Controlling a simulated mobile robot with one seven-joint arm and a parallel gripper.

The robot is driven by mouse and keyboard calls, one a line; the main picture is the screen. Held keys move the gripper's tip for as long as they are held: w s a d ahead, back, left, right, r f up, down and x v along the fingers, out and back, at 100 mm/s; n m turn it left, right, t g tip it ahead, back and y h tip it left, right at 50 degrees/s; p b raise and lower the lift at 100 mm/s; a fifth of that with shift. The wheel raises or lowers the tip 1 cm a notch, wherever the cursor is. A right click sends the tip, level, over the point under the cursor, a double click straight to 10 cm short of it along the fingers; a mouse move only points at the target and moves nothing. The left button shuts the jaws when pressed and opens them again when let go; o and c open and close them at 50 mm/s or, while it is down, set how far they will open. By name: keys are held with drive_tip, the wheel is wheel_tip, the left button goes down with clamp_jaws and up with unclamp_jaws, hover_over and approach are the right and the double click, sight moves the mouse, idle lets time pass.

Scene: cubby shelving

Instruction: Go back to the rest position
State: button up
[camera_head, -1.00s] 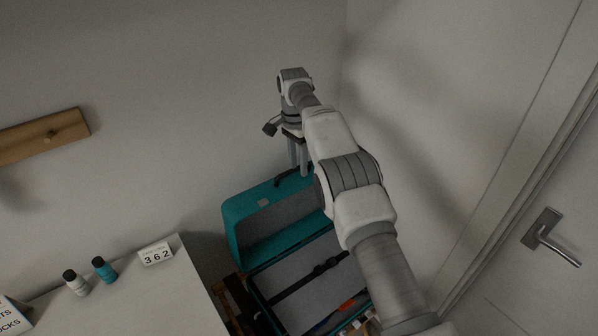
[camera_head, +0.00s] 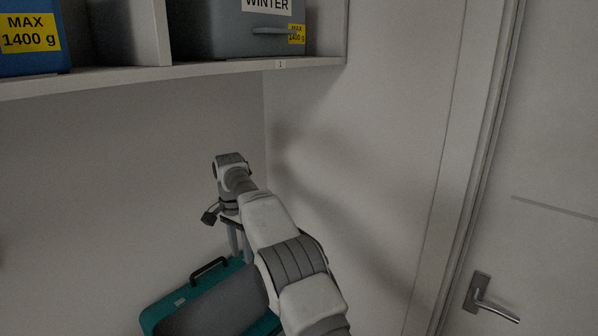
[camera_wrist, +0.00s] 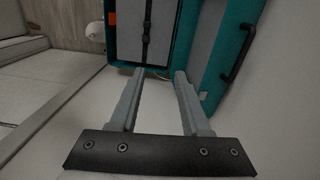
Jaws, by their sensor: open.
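My gripper (camera_wrist: 160,85) is open in the wrist view, with its two grey fingers apart and nothing between them. In the head view my gripper (camera_head: 238,240) points down at the end of my arm, in front of the teal suitcase's raised lid or close above it; I cannot tell the gap. The teal suitcase (camera_head: 165,309) is at the bottom of the head view, with a dark handle on its edge and much of it hidden by my arm or cut off. In the wrist view the open suitcase (camera_wrist: 225,62) lies beyond the fingertips, with a dark strap across its grey lining.
A shelf (camera_head: 200,70) runs along the top left, holding a grey bin marked WINTER (camera_head: 215,35) and a blue bin (camera_head: 25,60). A white door with a metal handle (camera_head: 483,298) is at the right. The wall between is bare.

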drive_tip(key=s+d+r+n+t, duration=0.1)
drive_tip(key=s+d+r, duration=0.1)
drive_tip(key=d+r, duration=0.95)
drive_tip(key=s+d+r+n+t+y, duration=0.1)
drive_tip(key=s+d+r+n+t, duration=0.1)
drive_tip(key=s+d+r, duration=0.65)
drive_tip(key=s+d+n+t+b, duration=0.1)
drive_tip(key=s+d, duration=0.3)
drive_tip(key=s, duration=0.2)
drive_tip(key=s+d+n, duration=0.1)
drive_tip(key=s+d, duration=0.2)
drive_tip(key=s, duration=0.3)
drive_tip(key=s+d+f+n+t, duration=0.1)
drive_tip(key=s+d+f, duration=0.1)
drive_tip(key=s, duration=0.5)
drive_tip(key=s+d+f+n+t, duration=0.1)
drive_tip(key=s+d+f, duration=0.1)
drive_tip(key=s+f, duration=0.3)
drive_tip(key=shift+s+d+f+h+b, duration=0.25)
drive_tip(key=shift+s+d+h+b, duration=0.1)
drive_tip(key=shift+s, duration=0.75)
